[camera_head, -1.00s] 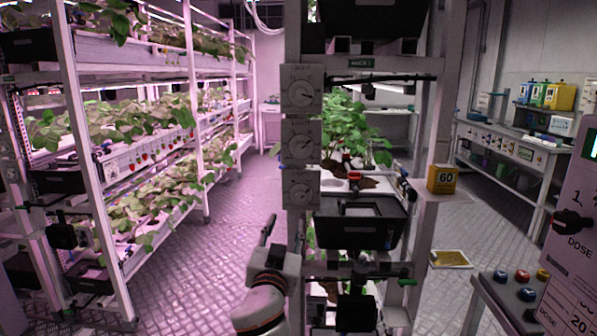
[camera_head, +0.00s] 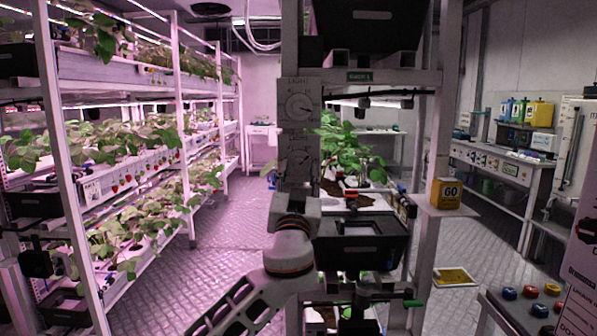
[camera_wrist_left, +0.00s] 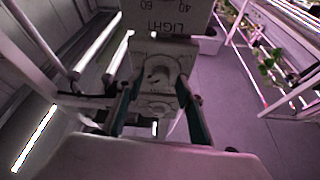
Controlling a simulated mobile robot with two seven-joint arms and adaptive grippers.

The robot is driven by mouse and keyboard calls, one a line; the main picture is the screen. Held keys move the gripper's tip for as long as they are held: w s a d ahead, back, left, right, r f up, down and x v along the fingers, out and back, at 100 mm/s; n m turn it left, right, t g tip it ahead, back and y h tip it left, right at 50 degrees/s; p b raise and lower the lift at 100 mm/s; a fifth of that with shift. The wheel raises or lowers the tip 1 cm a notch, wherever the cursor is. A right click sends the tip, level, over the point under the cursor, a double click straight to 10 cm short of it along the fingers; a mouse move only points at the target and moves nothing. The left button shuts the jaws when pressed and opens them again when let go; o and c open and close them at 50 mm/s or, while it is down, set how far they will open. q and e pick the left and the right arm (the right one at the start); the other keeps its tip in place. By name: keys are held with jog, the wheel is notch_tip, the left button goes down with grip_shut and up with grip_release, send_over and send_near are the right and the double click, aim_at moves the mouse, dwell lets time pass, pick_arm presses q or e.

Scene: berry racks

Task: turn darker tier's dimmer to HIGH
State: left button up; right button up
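A post of the near rack carries a column of grey dimmer boxes with round dials. The top dimmer (camera_head: 300,103) is clear in the head view. The middle dimmer (camera_head: 301,152) is partly covered by my left gripper (camera_head: 298,178), and the lowest is hidden behind it. In the left wrist view, a dimmer dial (camera_wrist_left: 159,73) sits between the two spread fingers of my left gripper (camera_wrist_left: 158,84). The fingers look open around it; contact is unclear. My right gripper is out of view.
The near rack holds green plants (camera_head: 345,145) and a black tray (camera_head: 362,238). A yellow box marked 60 (camera_head: 446,193) stands on a ledge to the right. A long plant rack (camera_head: 75,215) stands left; aisle floor (camera_head: 225,230) is free.

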pick_arm(q)
jog(key=shift+w+r, duration=0.2)
jog(key=shift+w, duration=0.3)
grip_shut()
